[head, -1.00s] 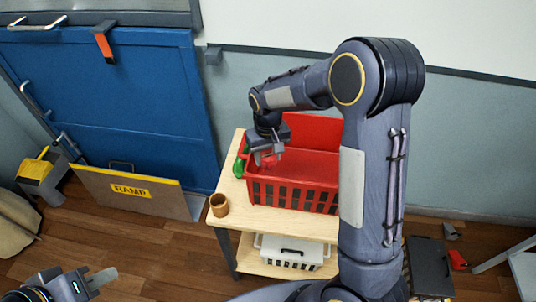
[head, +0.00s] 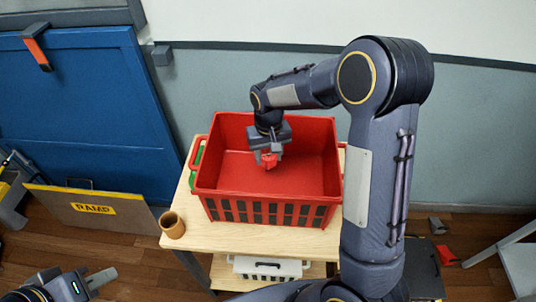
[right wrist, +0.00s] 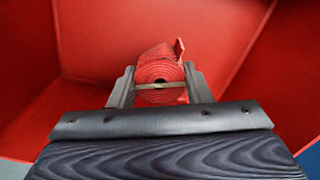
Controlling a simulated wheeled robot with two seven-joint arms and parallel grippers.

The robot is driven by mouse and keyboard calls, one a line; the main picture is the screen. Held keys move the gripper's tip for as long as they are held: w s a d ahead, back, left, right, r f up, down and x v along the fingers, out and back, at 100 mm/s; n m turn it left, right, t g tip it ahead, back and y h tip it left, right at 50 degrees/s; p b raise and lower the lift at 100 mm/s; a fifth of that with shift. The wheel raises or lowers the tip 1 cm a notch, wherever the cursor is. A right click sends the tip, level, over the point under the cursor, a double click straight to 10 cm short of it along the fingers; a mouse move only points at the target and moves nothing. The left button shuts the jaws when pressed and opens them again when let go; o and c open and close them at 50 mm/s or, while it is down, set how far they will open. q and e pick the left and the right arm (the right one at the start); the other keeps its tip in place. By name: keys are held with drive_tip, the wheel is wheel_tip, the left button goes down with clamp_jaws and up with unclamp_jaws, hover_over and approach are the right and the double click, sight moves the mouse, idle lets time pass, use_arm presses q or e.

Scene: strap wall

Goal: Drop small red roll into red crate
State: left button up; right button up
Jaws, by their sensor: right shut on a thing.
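The red crate (head: 265,206) stands on a light wooden table, its open top facing up. My right gripper (head: 268,158) is over the crate's opening, shut on the small red roll (head: 270,160). In the right wrist view the roll (right wrist: 160,74) sits between the two fingers (right wrist: 160,88), its coiled end facing the camera, with red crate walls around it. How far the roll is above the crate floor I cannot tell. My left gripper (head: 97,282) is at the lower left, away from the crate; its jaws are not clear.
A brown cup (head: 172,225) stands on the table's front left corner. A green item (head: 197,165) shows beside the crate's left side. A white basket (head: 268,267) is on the shelf below. A ramp board (head: 95,210) leans by the blue door.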

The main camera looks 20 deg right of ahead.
wheel_tip(320, 180, up, 12)
drive_tip(key=s+d+m+p, duration=0.2)
drive_tip(key=m+p, duration=0.4)
drive_tip(key=m, duration=0.3)
drive_tip(key=f+b, duration=0.4)
drive_tip(key=f, duration=0.1)
drive_tip(key=shift+s+a+f, duration=0.15)
drive_tip(key=shift+s+a, duration=0.05)
drive_tip(key=shift+s, duration=0.05)
drive_tip(key=o, duration=1.1)
drive_tip(key=shift+c, duration=0.2)
wheel_tip(320, 180, up, 8)
drive_tip(key=b, duration=0.1)
drive_tip(key=shift+f, duration=0.1)
